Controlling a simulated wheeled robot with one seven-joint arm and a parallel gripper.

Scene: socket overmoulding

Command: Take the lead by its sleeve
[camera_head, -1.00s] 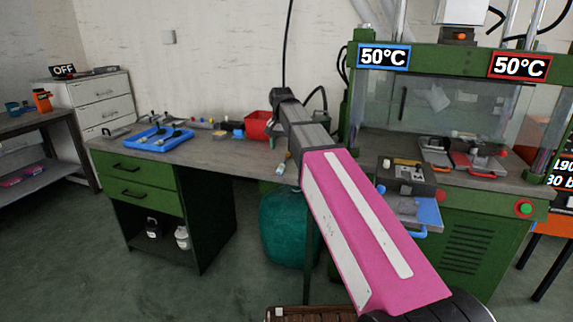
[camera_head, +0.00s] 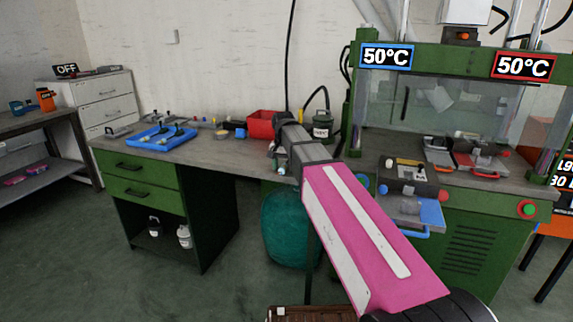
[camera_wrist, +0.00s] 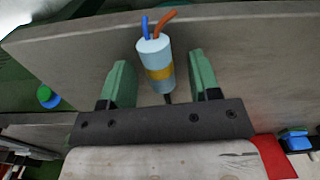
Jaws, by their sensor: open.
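The lead shows in the wrist view as a pale blue cylindrical sleeve (camera_wrist: 155,62) with a yellow band, with a blue wire and an orange wire at its top end and a thin dark piece at its lower end. My gripper (camera_wrist: 160,78) is open, with one green finger on each side of the sleeve. Gaps show between the sleeve and both fingers. In the head view my gripper (camera_head: 276,155) is at the right end of the grey bench top, small and partly hidden by my arm.
The bench top (camera_head: 215,152) holds a blue tray (camera_head: 134,143) and a red bin (camera_head: 262,123). A dark pot (camera_head: 322,128) stands behind my arm. The green press (camera_head: 480,240) with its moulds is to the right.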

